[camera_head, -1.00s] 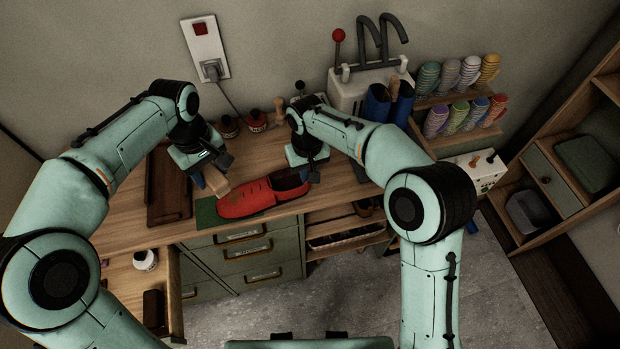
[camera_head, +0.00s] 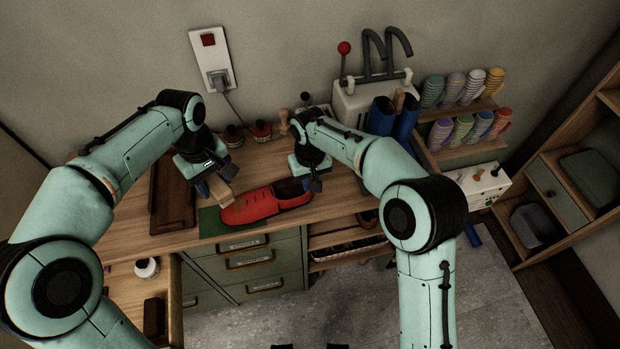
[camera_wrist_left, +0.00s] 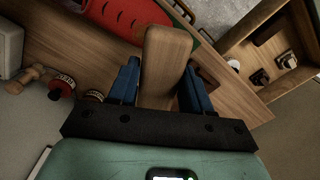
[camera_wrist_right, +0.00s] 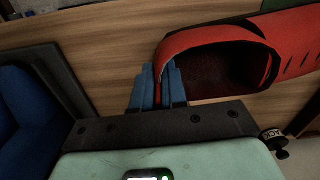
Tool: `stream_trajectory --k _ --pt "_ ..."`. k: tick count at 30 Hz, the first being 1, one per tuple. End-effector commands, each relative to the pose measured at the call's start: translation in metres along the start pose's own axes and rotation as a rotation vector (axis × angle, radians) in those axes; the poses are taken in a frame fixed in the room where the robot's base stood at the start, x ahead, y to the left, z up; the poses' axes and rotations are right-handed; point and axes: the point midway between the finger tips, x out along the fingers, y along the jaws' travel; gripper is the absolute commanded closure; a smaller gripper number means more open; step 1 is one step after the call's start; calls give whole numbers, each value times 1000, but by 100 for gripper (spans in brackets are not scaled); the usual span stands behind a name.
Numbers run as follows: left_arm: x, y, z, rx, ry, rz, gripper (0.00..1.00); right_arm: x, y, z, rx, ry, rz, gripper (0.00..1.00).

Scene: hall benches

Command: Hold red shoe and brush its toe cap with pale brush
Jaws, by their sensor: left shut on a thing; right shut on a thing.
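The red shoe (camera_head: 262,204) lies on the bench along its front, toe to the left. My right gripper (camera_head: 310,180) is shut on the shoe's heel end; the right wrist view shows its blue fingers (camera_wrist_right: 158,86) at the rim of the red shoe (camera_wrist_right: 215,50). My left gripper (camera_head: 212,182) is shut on the wooden brush (camera_head: 221,189), just above and left of the toe. In the left wrist view the brush's wooden back (camera_wrist_left: 165,65) sits between the blue fingers, with the red shoe (camera_wrist_left: 150,15) beyond it. The bristles are hidden.
A green mat (camera_head: 210,222) lies under the toe. A dark brown tray (camera_head: 172,200) is left of it. Small red-lidded tins (camera_head: 260,131) stand at the back. A white machine (camera_head: 355,102) with blue cylinders is at the back right. Drawers (camera_head: 250,262) are below the bench front.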

Motion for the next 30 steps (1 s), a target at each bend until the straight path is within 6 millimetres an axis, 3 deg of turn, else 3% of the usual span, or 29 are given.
stream_trajectory --k 15,30 --pt "0 0 0 0 0 0 76 20 0 0 0 0 0 100" --pt "0 0 0 0 0 0 76 22 0 0 1 1 0 100"
